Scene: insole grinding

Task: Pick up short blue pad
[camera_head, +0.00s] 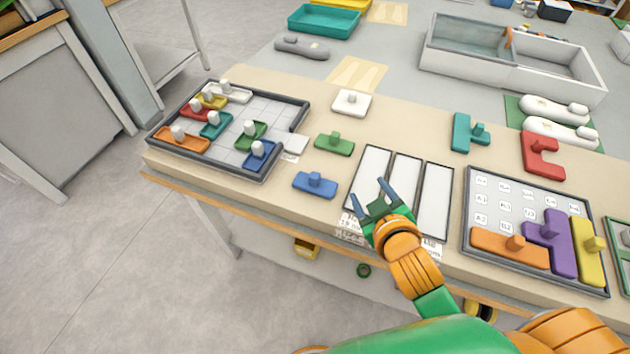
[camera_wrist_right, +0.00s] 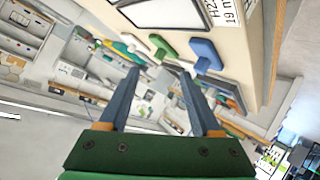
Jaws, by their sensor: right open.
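The short blue pad (camera_head: 315,185), with a blue knob on top, lies on the beige table to the left of the white framed panels. In the right wrist view a blue knobbed piece (camera_wrist_right: 206,56) shows beyond the fingertips, beside a green one (camera_wrist_right: 162,47). My right gripper (camera_head: 373,195) is open and empty, to the right of the blue pad and over the left white panel; it also shows in the right wrist view (camera_wrist_right: 160,82). Another blue piece (camera_head: 260,154) sits in the left tray's corner. My left gripper is not in view.
A grey-rimmed tray (camera_head: 300,115) with several knobbed pieces stands at left. A green pad (camera_head: 334,144) and a white pad (camera_head: 351,103) lie behind the blue pad. White framed panels (camera_head: 402,180) are in the middle; a puzzle board (camera_head: 482,205) is at right.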

